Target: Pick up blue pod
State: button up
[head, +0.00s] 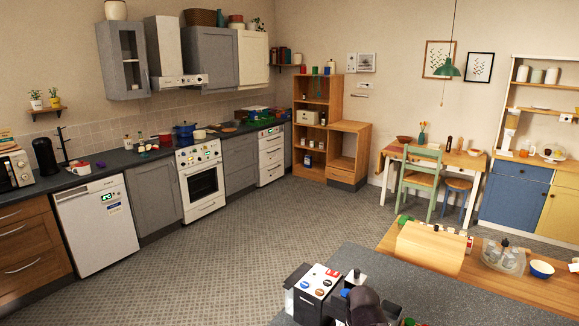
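A dark box with a white top (318,280) stands on the grey counter at the bottom of the head view. Small coloured round shapes, some red and some blue, show on its top. One of the blue ones may be the blue pod, but they are too small to tell. A small blue item (345,293) also shows just right of the box. My gripper cannot be made out in this view.
A dark rounded object (366,306) and other small items crowd the space beside the box. The grey counter (455,300) is bare to the right. Patterned floor (270,225) lies open beyond.

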aim_at(344, 292)
jog(key=u, duration=0.5)
jog(key=k, duration=1.05)
jog(key=z, duration=0.7)
